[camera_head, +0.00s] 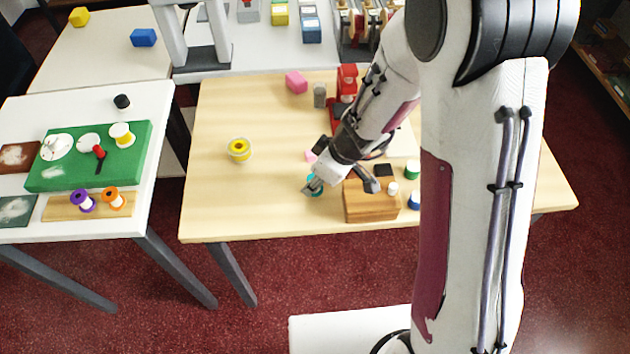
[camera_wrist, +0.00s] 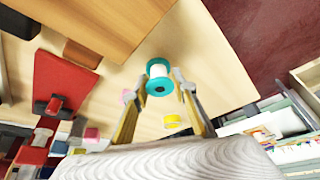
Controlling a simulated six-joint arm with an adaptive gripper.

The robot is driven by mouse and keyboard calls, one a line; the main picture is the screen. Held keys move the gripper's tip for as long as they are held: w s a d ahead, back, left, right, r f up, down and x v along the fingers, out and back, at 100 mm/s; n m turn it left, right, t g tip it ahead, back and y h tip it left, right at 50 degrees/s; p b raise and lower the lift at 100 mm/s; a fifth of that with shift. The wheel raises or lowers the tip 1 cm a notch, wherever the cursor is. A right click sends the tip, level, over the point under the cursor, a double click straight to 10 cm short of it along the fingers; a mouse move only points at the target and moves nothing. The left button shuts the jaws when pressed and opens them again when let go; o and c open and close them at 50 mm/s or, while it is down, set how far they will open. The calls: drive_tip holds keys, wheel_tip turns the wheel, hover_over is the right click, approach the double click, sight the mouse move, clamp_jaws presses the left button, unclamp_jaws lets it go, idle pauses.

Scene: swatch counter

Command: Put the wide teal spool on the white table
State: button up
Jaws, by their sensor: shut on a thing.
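The wide teal spool, with teal flanges and a pale middle, is between the fingers of my gripper in the wrist view (camera_wrist: 163,82). In the head view the teal spool (camera_head: 316,186) is partly covered by my gripper (camera_head: 313,187), at the wooden table left of a wooden block. My gripper is shut on the spool; it also shows in the wrist view (camera_wrist: 157,84). I cannot tell whether the spool touches the tabletop. The white table (camera_head: 80,229) stands at the left, across a gap from the wooden table.
The wooden table (camera_head: 225,200) also bears a yellow spool (camera_head: 239,150), a wooden block (camera_head: 370,207) and a pink block (camera_head: 296,82). The white table holds a green board (camera_head: 60,180) and a wooden strip (camera_head: 60,208) with purple (camera_head: 82,201) and orange spools (camera_head: 113,198). Its front strip is bare.

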drive_tip(key=shift+r, duration=4.45)
drive_tip(key=shift+m, duration=0.3)
drive_tip(key=shift+w+d+m+h, duration=0.1)
drive_tip(key=shift+d+m+h, duration=0.25)
drive_tip(key=shift+m, duration=0.45)
drive_tip(key=w+d+m+t+h, duration=0.1)
drive_tip(key=w+d+m+h, duration=0.2)
drive_tip(key=d+m, duration=0.5)
drive_tip(key=d, duration=0.4)
drive_tip(key=shift+w+r+m+t, duration=0.25)
drive_tip(key=shift+w+m+t, duration=0.05)
drive_tip(key=shift+w+t, duration=0.1)
